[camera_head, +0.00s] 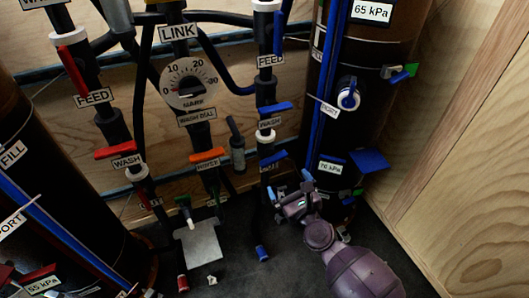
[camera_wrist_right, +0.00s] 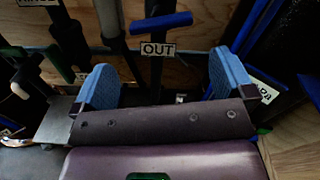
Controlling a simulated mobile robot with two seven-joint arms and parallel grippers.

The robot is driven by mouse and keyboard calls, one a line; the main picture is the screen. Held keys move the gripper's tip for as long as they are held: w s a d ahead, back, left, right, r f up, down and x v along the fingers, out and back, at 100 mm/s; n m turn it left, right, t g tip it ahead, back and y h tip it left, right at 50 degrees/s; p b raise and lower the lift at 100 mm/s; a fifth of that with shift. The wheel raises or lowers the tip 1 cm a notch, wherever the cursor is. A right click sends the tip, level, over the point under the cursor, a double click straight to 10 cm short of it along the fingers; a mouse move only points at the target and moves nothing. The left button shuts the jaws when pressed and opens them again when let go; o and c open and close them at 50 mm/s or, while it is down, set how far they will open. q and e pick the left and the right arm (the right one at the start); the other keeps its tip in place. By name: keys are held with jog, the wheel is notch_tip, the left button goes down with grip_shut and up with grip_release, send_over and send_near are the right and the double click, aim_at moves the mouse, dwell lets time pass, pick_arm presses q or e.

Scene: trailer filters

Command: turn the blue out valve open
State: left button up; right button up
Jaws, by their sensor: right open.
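The blue out valve handle (camera_head: 273,158) sits low on the right-hand pipe column in the head view, crosswise to its pipe. In the right wrist view the blue handle (camera_wrist_right: 161,22) is above a white OUT label (camera_wrist_right: 157,49). My right gripper (camera_head: 293,184) is just below and right of the valve, apart from it. In the wrist view its two blue fingertips (camera_wrist_right: 165,78) are spread wide with nothing between them but the pipe behind. My left gripper is not in view.
Another blue handle, WASH (camera_head: 276,108), is higher on the same column. An orange handle (camera_head: 207,155) is to the left. A dark tank (camera_head: 350,120) stands close on the right. A blue cap (camera_head: 262,253) and a red can (camera_head: 183,284) are on the floor.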

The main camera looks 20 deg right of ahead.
aim_at(275, 162)
jog(key=w, duration=0.9)
jog(key=shift+w+a, duration=0.1)
jog(key=shift+a, duration=0.05)
jog(key=shift+w+r+b, duration=0.1)
jog(key=shift+w+b, duration=0.25)
jog(key=shift+w, duration=0.35)
jog(key=c, duration=0.6)
jog(key=shift+o, duration=0.2)
